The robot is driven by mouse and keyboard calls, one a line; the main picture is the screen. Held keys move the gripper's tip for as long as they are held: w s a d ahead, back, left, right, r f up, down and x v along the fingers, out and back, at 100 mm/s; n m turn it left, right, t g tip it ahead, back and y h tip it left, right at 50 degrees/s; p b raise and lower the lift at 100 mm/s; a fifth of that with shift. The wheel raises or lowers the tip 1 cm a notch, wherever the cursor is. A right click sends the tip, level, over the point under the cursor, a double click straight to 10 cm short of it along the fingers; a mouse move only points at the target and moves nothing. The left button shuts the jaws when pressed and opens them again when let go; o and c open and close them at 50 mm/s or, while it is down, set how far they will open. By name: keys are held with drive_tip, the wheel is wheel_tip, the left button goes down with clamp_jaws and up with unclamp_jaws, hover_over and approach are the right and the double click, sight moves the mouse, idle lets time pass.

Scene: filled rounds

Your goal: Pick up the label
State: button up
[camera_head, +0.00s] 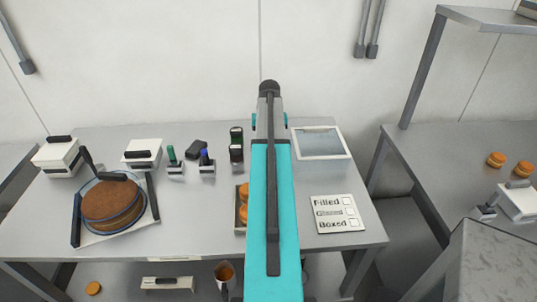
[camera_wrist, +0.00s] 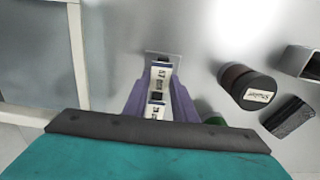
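A white card (camera_head: 338,214) printed "Filled", a blurred middle word and "Boxed", with tick boxes, lies on the right of the table; I cannot tell whether it is the label. My gripper (camera_wrist: 164,70) has purple fingers pointing down at the grey surface. Small white and blue pieces with dark squares (camera_wrist: 158,84) show between the fingers. A thin pale plate (camera_wrist: 165,56) lies at the fingertips; I cannot tell whether it is touched or held. In the head view my own arm hides the gripper and what is under it.
A dark-capped jar (camera_wrist: 253,90) and a black block (camera_wrist: 288,117) are right of the gripper in the wrist view. A brown cake (camera_head: 112,204) on a stand is at the left. A shallow tray (camera_head: 319,142) is at the back right. Orange rounds (camera_head: 242,213) sit beside my arm.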

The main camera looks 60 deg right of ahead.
drive_tip(key=shift+r, duration=0.2)
drive_tip(key=shift+c, duration=0.3)
drive_tip(key=shift+r+p, duration=1.05)
drive_tip(key=shift+r, duration=0.55)
drive_tip(key=shift+s+a+r, duration=0.25)
drive_tip(key=shift+a+r, duration=0.05)
drive_tip(key=shift+a, duration=0.05)
drive_tip(key=s+a+r+p, duration=0.1)
drive_tip(key=s+a+p, duration=0.2)
drive_tip(key=s+a, duration=0.6)
drive_tip(key=shift+s+a+r+p, duration=0.2)
drive_tip(key=shift+a+p, duration=0.1)
drive_tip(key=shift+a, duration=1.15)
drive_tip(key=shift+w, duration=0.1)
